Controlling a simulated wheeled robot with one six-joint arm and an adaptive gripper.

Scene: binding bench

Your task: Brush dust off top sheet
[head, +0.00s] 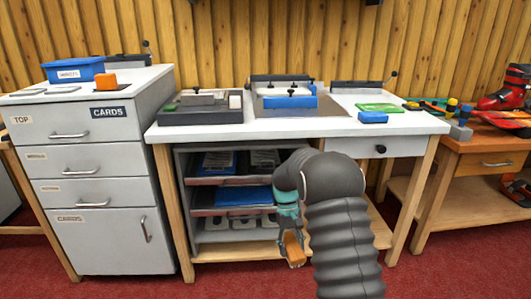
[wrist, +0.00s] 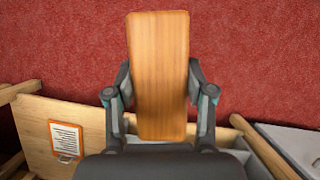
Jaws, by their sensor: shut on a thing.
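My gripper (head: 289,217) is shut on a flat wooden piece with rounded corners, likely the brush (head: 293,248). It hangs low in front of the bench's open shelves, apart from the bench. In the wrist view the wooden piece (wrist: 158,70) stands upright between the two fingers; no bristles show. On the bench top (head: 350,125), a dark grey tray (head: 180,116) at the left holds pale items. A blue block with a white top (head: 290,99) lies at the middle back. I cannot tell which of these is the top sheet.
A green pad (head: 380,107) and a blue block (head: 373,117) lie at the bench's right. A grey drawer cabinet (head: 95,200) stands left, an orange-topped table (head: 485,147) right. Shelves (head: 235,181) hold blue and dark items. A clipboard (wrist: 65,140) shows in the wrist view. Red floor is free in front.

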